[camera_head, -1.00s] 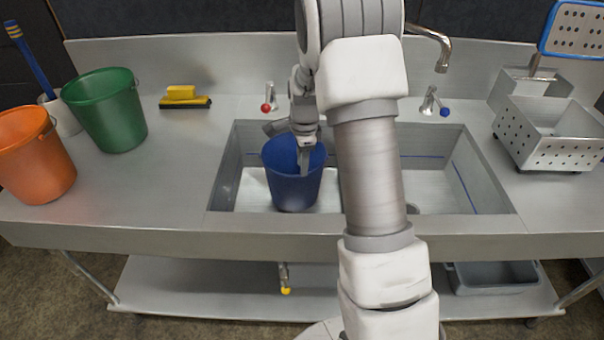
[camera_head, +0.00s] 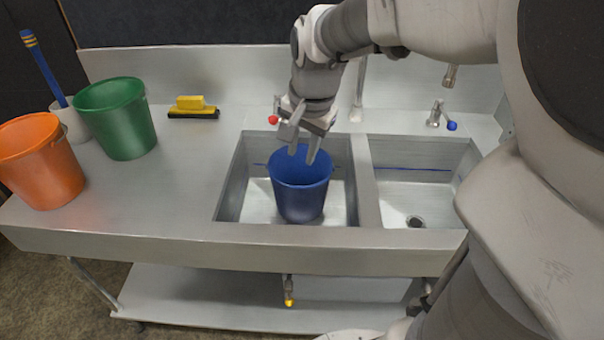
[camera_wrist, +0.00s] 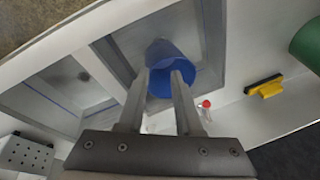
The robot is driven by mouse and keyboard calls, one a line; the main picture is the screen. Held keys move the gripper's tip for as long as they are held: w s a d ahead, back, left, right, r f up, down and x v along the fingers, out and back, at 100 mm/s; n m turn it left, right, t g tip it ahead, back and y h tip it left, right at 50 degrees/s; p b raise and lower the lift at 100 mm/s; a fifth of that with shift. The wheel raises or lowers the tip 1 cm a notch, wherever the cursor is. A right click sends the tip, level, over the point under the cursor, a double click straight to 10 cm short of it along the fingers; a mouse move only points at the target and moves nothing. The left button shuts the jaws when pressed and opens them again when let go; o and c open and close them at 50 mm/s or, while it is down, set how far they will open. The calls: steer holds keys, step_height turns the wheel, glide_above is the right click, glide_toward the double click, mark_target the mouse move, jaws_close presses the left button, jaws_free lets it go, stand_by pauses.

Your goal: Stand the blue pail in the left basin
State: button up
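The blue pail (camera_head: 300,190) stands upright in the left basin (camera_head: 232,185), its open top facing up. It also shows in the wrist view (camera_wrist: 172,62), beyond the fingertips. My gripper (camera_head: 303,155) is above the pail's far rim with its two fingers spread apart and nothing between them. In the wrist view the fingers (camera_wrist: 162,78) overlap the pail in the picture; whether one touches the rim I cannot tell. The pail's underside is hidden.
A green pail (camera_head: 122,125) and an orange pail (camera_head: 40,165) stand on the left counter. A yellow brush (camera_head: 193,108) lies behind. Taps with red (camera_head: 273,120) and blue (camera_head: 451,126) knobs stand behind the basins. The right basin (camera_head: 415,190) looks empty.

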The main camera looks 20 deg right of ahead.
steer(key=s+a+r+n+t, duration=0.1)
steer(key=s+n, duration=0.4)
steer(key=s, duration=0.2)
steer(key=s+a+r+n+t, duration=0.1)
steer(key=s+n, duration=0.3)
steer(key=s, duration=0.4)
steer(key=shift+s+a+r+n, duration=0.2)
steer(key=shift+a+r+n, duration=0.2)
steer(key=shift+a+r, duration=0.4)
step_height(320, 180, up, 4)
steer(key=p, duration=0.3)
steer(key=shift+f+p, duration=0.15)
steer(key=shift+p, duration=0.2)
